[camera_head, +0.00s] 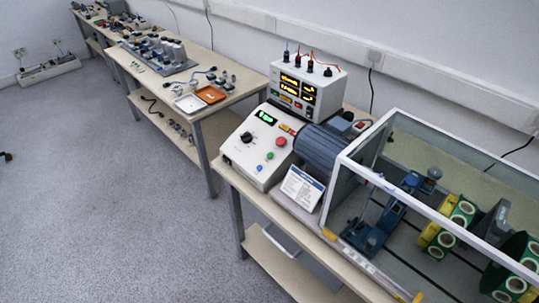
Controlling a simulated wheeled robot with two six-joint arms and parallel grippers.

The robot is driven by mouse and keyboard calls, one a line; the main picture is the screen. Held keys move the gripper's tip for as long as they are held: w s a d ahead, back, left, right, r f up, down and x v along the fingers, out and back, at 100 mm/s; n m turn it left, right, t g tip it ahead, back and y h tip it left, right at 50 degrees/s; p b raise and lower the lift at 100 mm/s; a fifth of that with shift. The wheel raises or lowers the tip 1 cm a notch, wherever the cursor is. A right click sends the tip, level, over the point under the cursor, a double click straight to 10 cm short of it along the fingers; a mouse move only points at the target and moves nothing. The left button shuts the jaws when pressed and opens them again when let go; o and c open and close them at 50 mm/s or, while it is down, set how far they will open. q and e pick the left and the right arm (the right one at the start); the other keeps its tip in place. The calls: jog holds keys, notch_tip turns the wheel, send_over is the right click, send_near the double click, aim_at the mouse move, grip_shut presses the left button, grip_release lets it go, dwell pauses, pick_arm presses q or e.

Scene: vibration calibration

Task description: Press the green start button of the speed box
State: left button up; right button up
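The speed box (239,160) is a white box with a sloped face at the near left end of the nearest bench. Its face carries a lit green display (266,117), a black knob (246,137) and a larger red button (281,142). The small green start button (270,156) sits below the red one, with a blue button (259,168) lower to its left. Nothing covers the buttons. Neither of my grippers is in view.
A meter box (307,88) with lit displays stands behind the speed box. A blue-grey motor (321,147) and a white label card (301,188) are to its right. A clear-walled enclosure (365,170) covers the bench's right side. The floor (120,220) on the left is clear.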

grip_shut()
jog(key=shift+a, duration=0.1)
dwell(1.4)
